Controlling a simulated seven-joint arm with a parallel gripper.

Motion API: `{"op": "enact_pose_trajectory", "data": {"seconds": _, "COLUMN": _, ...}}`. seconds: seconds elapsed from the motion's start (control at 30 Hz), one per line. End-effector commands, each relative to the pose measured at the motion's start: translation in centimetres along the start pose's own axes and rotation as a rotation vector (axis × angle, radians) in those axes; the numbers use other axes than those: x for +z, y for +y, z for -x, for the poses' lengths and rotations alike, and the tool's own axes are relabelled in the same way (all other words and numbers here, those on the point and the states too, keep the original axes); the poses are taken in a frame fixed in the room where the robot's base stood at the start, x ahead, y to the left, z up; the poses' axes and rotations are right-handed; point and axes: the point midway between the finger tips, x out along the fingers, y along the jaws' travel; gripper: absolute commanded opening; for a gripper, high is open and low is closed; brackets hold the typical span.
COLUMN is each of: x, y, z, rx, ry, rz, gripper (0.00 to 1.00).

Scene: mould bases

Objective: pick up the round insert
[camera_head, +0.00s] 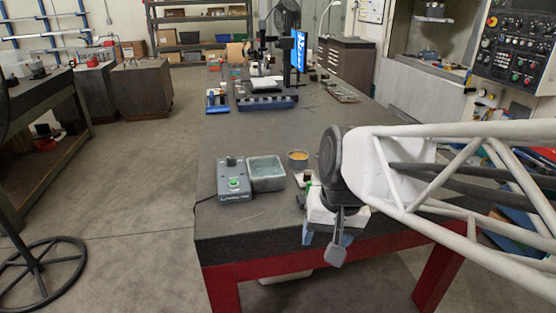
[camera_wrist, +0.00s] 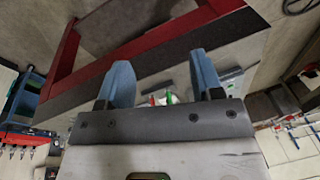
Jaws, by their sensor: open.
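My gripper (camera_head: 327,238) is at the table's near right edge in the head view, its blue fingers pointing down. In the wrist view my gripper (camera_wrist: 160,72) has its two blue fingers wide apart, with nothing held between them. I cannot pick out the round insert for certain. A small round pot with an orange-brown top (camera_head: 298,156) stands on the dark table (camera_head: 228,135), behind and left of my gripper. Small green, red and white items show near my wrist in the head view and between the fingers in the wrist view, too small to identify.
A grey box with a green button (camera_head: 234,180) and an open grey metal tray (camera_head: 267,174) stand left of my gripper. A microscope (camera_head: 264,58) and blue-edged fixtures stand far back. The table's middle is clear. A red frame (camera_head: 222,287) supports the table.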

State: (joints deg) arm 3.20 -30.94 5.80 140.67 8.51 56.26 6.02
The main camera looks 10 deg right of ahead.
Motion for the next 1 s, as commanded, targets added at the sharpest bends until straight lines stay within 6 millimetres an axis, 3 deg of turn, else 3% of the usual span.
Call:
{"op": "enact_pose_trajectory", "data": {"seconds": 0.5, "x": -10.3, "y": -2.1, "z": -2.1, "rx": -0.234, "ry": -0.207, "rz": -0.490, "gripper": 0.60}}
{"op": "enact_pose_trajectory", "data": {"seconds": 1.0, "x": -21.8, "y": -1.6, "z": -5.5, "rx": -0.464, "ry": -0.419, "rz": -0.952, "gripper": 0.60}}
